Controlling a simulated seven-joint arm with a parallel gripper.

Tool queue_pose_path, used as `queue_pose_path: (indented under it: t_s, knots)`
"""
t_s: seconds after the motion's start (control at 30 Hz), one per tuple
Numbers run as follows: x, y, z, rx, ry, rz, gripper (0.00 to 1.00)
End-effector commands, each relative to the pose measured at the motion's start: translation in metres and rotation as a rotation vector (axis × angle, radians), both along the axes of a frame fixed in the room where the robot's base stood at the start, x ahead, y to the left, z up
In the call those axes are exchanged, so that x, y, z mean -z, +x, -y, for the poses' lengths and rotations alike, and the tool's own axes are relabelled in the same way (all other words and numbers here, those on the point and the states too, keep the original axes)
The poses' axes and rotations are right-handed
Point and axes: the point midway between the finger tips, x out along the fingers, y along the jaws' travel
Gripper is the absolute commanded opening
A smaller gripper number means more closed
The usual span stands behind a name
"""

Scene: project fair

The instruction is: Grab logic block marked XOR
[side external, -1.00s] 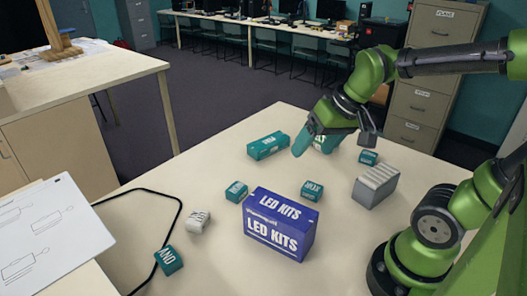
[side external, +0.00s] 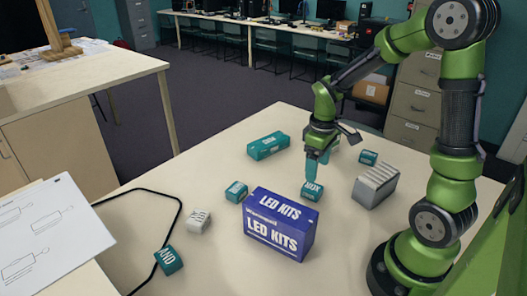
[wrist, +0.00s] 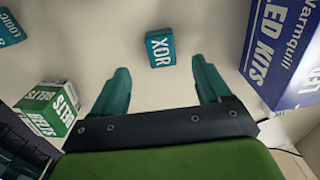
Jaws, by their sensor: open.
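The XOR block (wrist: 160,47) is a small teal block with white letters, lying on the table in the wrist view. My gripper (wrist: 160,78) is open and empty, its two teal fingers apart. The block shows just beyond the fingertips, centred between them, with no finger touching it in that view. In the side view my gripper (side external: 318,168) points down, low over a teal block (side external: 311,192) behind the LED kits box. That seems to be the same block, though its label is hard to read there.
The purple LED kits box (side external: 280,226) stands close by. A grey striped box (side external: 375,187) and other teal blocks, including the AND block (side external: 168,261), lie around. The wrist view shows a green-and-white belts box (wrist: 48,108) left of the fingers.

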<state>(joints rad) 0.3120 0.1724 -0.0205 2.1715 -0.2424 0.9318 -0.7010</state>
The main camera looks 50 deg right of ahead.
Motion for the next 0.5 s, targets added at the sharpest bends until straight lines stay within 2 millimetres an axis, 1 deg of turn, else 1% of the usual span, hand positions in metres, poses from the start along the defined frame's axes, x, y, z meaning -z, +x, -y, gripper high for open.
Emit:
queue_pose_path:
  t_s: [0.03, 0.1, 0.2, 0.37, 0.5]
  knots:
    - [0.011, -0.001, -0.001, 0.001, 0.002, -0.005, 0.77]
    - [0.022, -0.001, 0.0, 0.001, 0.002, -0.004, 0.77]
    - [0.031, 0.0, 0.0, 0.001, 0.001, -0.001, 0.77]
    - [0.041, 0.001, -0.001, 0.001, 0.001, 0.0, 0.77]
    - [0.062, 0.004, -0.002, 0.001, 0.002, -0.004, 0.77]
